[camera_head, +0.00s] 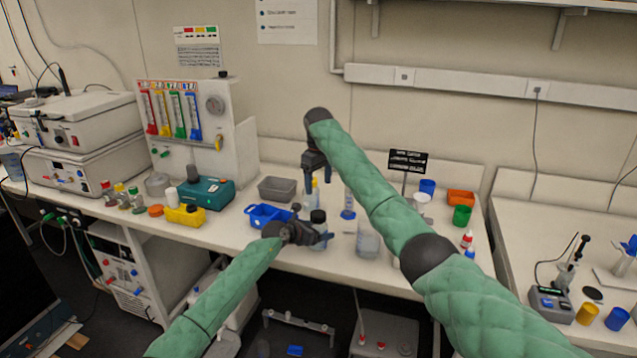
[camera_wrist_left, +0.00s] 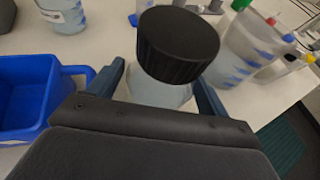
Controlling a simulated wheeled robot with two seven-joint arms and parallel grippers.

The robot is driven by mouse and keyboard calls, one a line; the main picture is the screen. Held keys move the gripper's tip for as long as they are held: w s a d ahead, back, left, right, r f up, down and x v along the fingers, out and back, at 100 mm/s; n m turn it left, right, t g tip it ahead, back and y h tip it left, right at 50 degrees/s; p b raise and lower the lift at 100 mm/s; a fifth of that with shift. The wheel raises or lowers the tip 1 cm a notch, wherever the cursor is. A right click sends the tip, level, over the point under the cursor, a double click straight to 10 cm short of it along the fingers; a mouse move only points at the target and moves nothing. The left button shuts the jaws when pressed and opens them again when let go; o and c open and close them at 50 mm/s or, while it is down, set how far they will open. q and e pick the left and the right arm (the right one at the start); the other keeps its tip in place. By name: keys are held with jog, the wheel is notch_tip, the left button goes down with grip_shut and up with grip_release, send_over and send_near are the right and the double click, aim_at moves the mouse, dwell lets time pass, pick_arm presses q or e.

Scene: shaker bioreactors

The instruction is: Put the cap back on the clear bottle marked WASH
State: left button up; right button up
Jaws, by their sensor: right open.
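A clear bottle (camera_head: 320,243) with a black cap (camera_head: 318,216) on its top stands at the bench's front edge. In the left wrist view the black cap (camera_wrist_left: 178,45) covers the neck and most of the bottle (camera_wrist_left: 158,92). No WASH marking is readable on it. My left gripper (camera_head: 316,236) has its blue fingers (camera_wrist_left: 160,88) on both sides of the bottle body, seemingly touching it. My right gripper (camera_head: 314,178) is open, pointing down above and behind the capped bottle, with nothing seen between its fingers.
A blue basket (camera_head: 268,214) is left of the bottle, with a grey tray (camera_head: 277,189) behind. A clear beaker (camera_head: 367,241) and a blue-labelled bottle (camera_head: 348,203) stand to the right. A small black sign (camera_head: 408,161) and coloured cups (camera_head: 461,215) are farther right.

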pick_arm(q)
jog(key=shift+o, duration=0.6)
jog(key=shift+s+a, duration=0.1)
jog(key=shift+a, duration=0.1)
jog(key=b+v, duration=0.2)
jog(key=v, duration=0.4)
jog(key=shift+s+a+b, duration=0.1)
jog(key=shift+b, duration=0.25)
pick_arm(e)
notch_tip(320, 180, down, 3)
jog(key=shift+r, duration=0.15)
pick_arm(q)
jog(key=shift+s+a+r, duration=0.25)
jog(key=shift+s+r, duration=0.05)
jog(key=shift+s, duration=0.05)
jog(key=shift+a, duration=0.15)
pick_arm(e)
jog(key=shift+a+f, duration=0.1)
jog(key=shift+f, duration=0.1)
